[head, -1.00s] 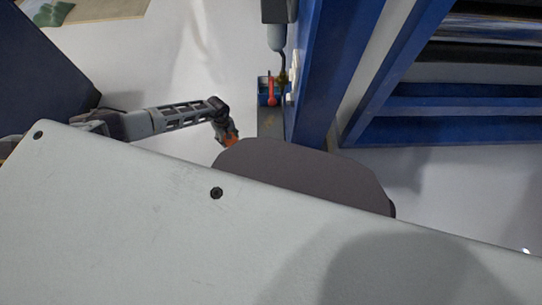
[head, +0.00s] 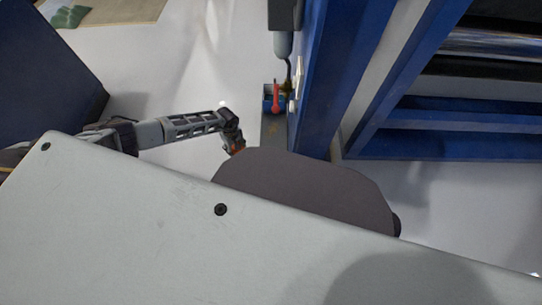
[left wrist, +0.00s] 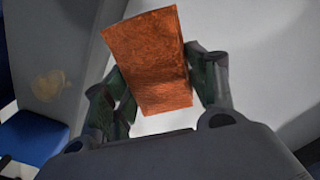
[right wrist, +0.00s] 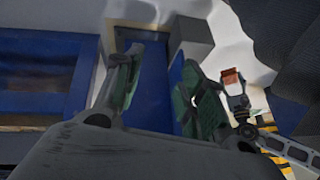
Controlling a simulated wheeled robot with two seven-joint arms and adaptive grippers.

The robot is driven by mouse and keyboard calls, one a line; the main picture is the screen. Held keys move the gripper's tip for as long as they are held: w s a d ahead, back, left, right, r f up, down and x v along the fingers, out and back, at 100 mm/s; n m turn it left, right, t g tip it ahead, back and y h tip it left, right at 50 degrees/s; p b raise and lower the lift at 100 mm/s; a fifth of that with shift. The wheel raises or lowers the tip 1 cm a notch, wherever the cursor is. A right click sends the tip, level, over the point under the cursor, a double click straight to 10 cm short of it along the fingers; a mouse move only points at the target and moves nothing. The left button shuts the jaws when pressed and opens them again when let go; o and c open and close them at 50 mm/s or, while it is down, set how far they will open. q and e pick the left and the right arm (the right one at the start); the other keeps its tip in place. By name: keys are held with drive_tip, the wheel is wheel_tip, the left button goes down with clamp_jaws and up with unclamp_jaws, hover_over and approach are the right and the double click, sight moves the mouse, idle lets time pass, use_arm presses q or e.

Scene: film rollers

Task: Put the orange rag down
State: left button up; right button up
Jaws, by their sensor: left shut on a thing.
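The orange rag (left wrist: 148,45) is a flat, upright-looking rectangle between the fingers of my left gripper (left wrist: 155,75), which is shut on it. The rag (right wrist: 232,75) and my left gripper (right wrist: 237,98) also show at the right of the right wrist view. My right gripper (right wrist: 162,62) is open, with nothing between its fingers. It does not show in the head view.
A blue machine frame (head: 345,75) stands at the right. A small blue box (head: 268,100) with a red item (head: 275,98) sits at its left side. A dark blue block (head: 45,65) is at the far left. Pale floor (head: 190,75) lies open between them.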

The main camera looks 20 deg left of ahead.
use_arm(q)
drive_tip(key=b, duration=0.4)
hover_over(271, 157)
drive_tip(key=shift+s+a+f+b, duration=0.1)
drive_tip(key=shift+f+b, duration=0.3)
drive_tip(key=shift+f, duration=0.4)
drive_tip(key=shift+s+a+f+b, duration=0.1)
drive_tip(key=shift+f+b, duration=0.3)
drive_tip(key=shift+f, duration=0.4)
use_arm(e)
wheel_tip(271, 157, down, 7)
drive_tip(key=a+t+y, duration=0.1)
drive_tip(key=shift+w+a+f, duration=0.2)
drive_tip(key=shift+w, duration=0.1)
use_arm(q)
drive_tip(key=shift+f+b, duration=1)
drive_tip(key=shift+f, duration=0.6)
drive_tip(key=shift+d+f+b, duration=0.2)
drive_tip(key=shift+f+b, duration=0.15)
drive_tip(key=shift+b, duration=0.05)
use_arm(e)
drive_tip(key=shift+a+f+t+y, duration=0.15)
drive_tip(key=shift+f, duration=0.5)
drive_tip(key=shift+a+f+t+y, duration=0.15)
drive_tip(key=shift+f, duration=0.5)
use_arm(q)
drive_tip(key=shift+f, duration=0.1)
use_arm(e)
drive_tip(key=shift+w+r, duration=0.15)
drive_tip(key=shift+r, duration=0.1)
